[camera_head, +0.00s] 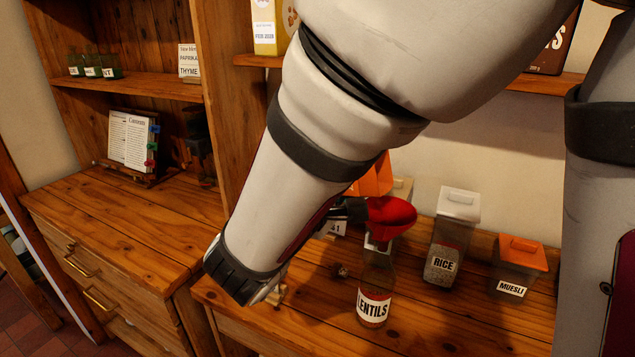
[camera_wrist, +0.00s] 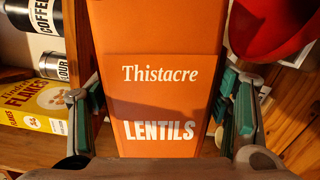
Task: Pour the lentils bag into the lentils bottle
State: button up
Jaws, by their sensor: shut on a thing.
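The orange lentils bag (camera_wrist: 160,95), printed "Thistacre LENTILS", is upright in the wrist view between the green-padded fingers of my gripper (camera_wrist: 165,112), which is shut on it. In the head view, part of the orange bag (camera_head: 373,178) shows beyond my arm, which hides most of it. The clear lentils bottle (camera_head: 373,308) stands on the wooden counter. A red funnel (camera_head: 392,216) sits at its top, close beside my gripper; it also shows at the upper right of the wrist view (camera_wrist: 268,28). I cannot tell whether bag and funnel touch.
A rice jar (camera_head: 441,264) with a white lid and a muesli jar (camera_head: 518,266) with an orange lid stand right of the bottle. A yellow flakes box (camera_wrist: 38,102) and a coffee canister (camera_wrist: 38,15) show in the wrist view. The left counter (camera_head: 110,220) has free room.

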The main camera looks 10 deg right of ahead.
jog(key=shift+s+d+r+m+b, duration=0.2)
jog(key=shift+r+m+b, duration=0.25)
jog(key=shift+m+b, duration=0.45)
jog(key=shift+s+d+r+m+b, duration=0.1)
jog(key=shift+d+r+m+b, duration=0.1)
jog(key=shift+r+m+b, duration=0.65)
dwell(1.3)
jog(key=shift+w+a+f+n, duration=0.1)
jog(key=shift+a+f+n, duration=0.05)
jog(key=shift+f+n, duration=0.4)
jog(key=shift+w+a+f+n, duration=0.1)
jog(key=shift+f+n, duration=0.3)
jog(key=shift+n, duration=0.2)
jog(key=shift+w+a+f+n, duration=0.1)
jog(key=shift+a+f+n, duration=0.1)
jog(key=shift+n, duration=0.1)
jog(key=f+n, duration=0.1)
jog(key=n, duration=0.1)
jog(key=w+a+f+n, duration=0.1)
jog(key=n, duration=0.1)
jog(key=shift+a+f+p, duration=0.15)
jog(key=shift+f+p, duration=0.15)
jog(key=shift+p, duration=0.1)
